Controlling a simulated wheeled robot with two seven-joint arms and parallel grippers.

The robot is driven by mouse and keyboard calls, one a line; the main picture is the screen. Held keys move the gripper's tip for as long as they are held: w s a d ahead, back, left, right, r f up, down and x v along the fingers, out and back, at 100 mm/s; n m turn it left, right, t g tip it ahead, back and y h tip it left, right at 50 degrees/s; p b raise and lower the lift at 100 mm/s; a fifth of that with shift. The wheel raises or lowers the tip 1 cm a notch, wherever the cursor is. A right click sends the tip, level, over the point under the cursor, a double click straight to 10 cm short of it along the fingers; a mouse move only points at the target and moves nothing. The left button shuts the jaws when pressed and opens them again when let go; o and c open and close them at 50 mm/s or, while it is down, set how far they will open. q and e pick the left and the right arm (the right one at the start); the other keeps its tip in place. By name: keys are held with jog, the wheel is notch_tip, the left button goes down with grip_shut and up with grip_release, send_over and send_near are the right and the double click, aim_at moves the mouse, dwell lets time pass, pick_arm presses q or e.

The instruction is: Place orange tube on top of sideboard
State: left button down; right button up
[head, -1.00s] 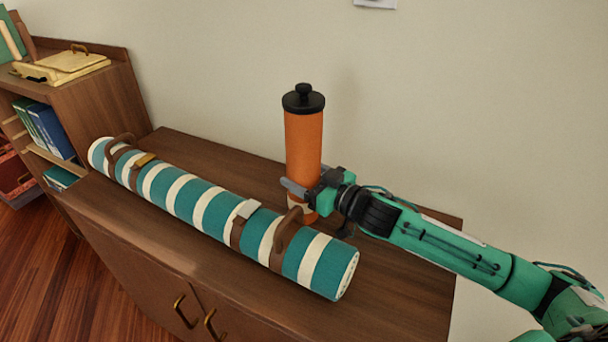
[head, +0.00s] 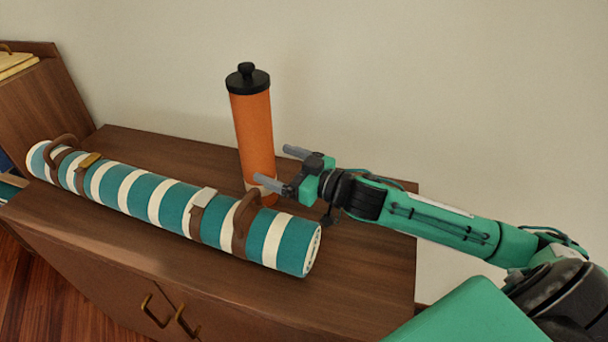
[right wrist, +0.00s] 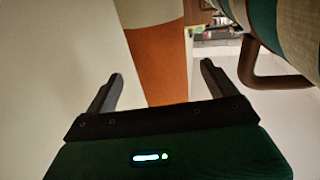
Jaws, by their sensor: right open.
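The orange tube (head: 254,132) with a black knobbed lid stands on the wooden sideboard (head: 365,268), near the wall and behind a striped tube; it looks slightly tilted in the head view. My right gripper (head: 275,168) is open beside the tube's lower part, to its right, with its fingers apart. In the right wrist view the orange tube (right wrist: 160,62) with its cream band shows beyond and between the open fingers (right wrist: 163,85). The tube's base is partly hidden by the striped tube and a finger. My left gripper is not in view.
A long teal-and-cream striped tube (head: 172,203) with brown handles lies across the sideboard in front of the orange tube. A wooden shelf unit (head: 50,105) stands at the left. The sideboard's right front top is clear.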

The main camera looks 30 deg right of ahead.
jog(key=v, duration=0.3)
jog(key=shift+f, duration=0.1)
pick_arm(q)
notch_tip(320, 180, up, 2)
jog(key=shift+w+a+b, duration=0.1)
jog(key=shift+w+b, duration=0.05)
jog(key=shift+b, duration=0.2)
pick_arm(e)
jog(key=v, duration=0.3)
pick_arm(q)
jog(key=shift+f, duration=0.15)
